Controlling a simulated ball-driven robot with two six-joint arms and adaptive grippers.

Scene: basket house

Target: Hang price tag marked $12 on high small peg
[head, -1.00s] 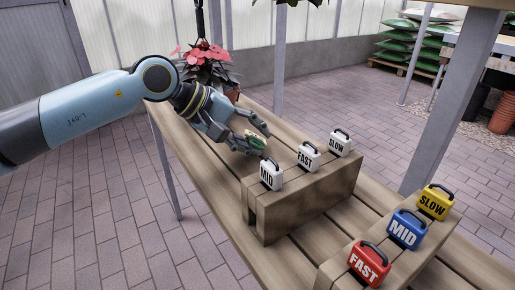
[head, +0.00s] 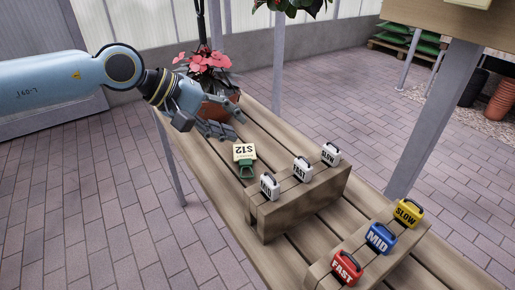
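My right gripper is not in view. I cannot make out any peg.
Red, blue and yellow tags stand on a nearer block. A potted red-leaved plant (head: 208,73) is behind my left gripper. A post rises at right.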

